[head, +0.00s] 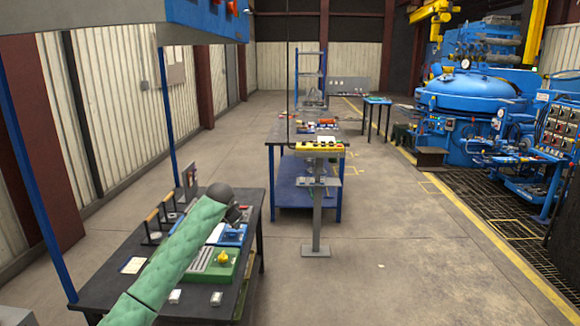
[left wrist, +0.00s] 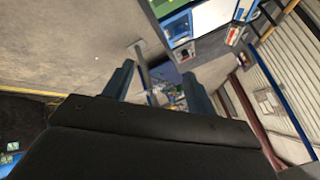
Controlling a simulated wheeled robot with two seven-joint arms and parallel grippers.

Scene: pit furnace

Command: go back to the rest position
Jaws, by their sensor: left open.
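My left arm, in a green quilted sleeve, reaches up over the near-left table (head: 100,290). Its dark wrist end, with the left gripper (head: 240,213), is above the table's right part; the fingers are hard to make out there. In the left wrist view the left gripper (left wrist: 158,72) has its two fingers spread apart, with nothing between them. My right gripper is in neither view.
The table carries a green box (head: 222,268) with a yellow knob, partly behind my arm, and small white blocks (head: 216,298). A grey post with a yellow button panel (head: 320,148) stands beyond. A blue furnace (head: 465,95) is at right. The middle floor is clear.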

